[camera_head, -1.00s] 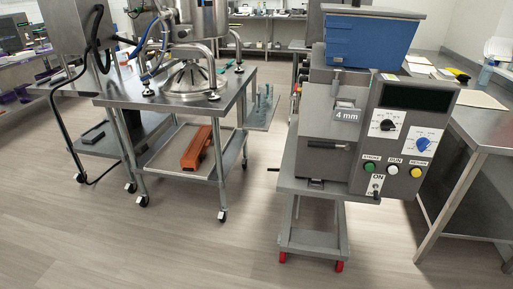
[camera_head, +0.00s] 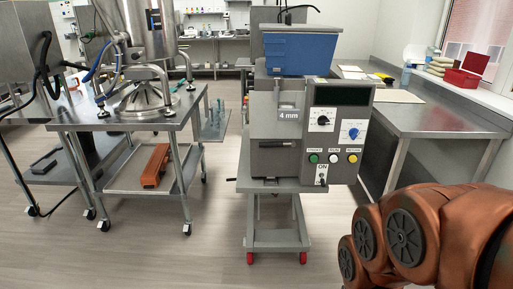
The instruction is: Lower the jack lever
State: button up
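The gummy depositor (camera_head: 338,133) is a grey machine with a blue hopper (camera_head: 300,52). It stands on a grey lift cart (camera_head: 274,240) with red wheels in the middle of the head view. A small dark rod (camera_head: 231,179) sticks out at the left edge of the cart's upper platform; it looks like a lever, but it is too small to tell its exact position. My copper-coloured arm links show at the lower right, to the right of the cart. My gripper is out of view, so its state does not show.
A steel table on wheels (camera_head: 125,124) with a steel vessel stands to the left, an orange-brown part (camera_head: 155,165) on its lower shelf. A long steel bench (camera_head: 440,115) stands to the right. The floor in front of the cart is clear.

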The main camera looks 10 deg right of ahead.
aim_at(273, 143)
jog(key=u, duration=1.25)
jog(key=i, duration=0.6)
jog(key=z, duration=0.7)
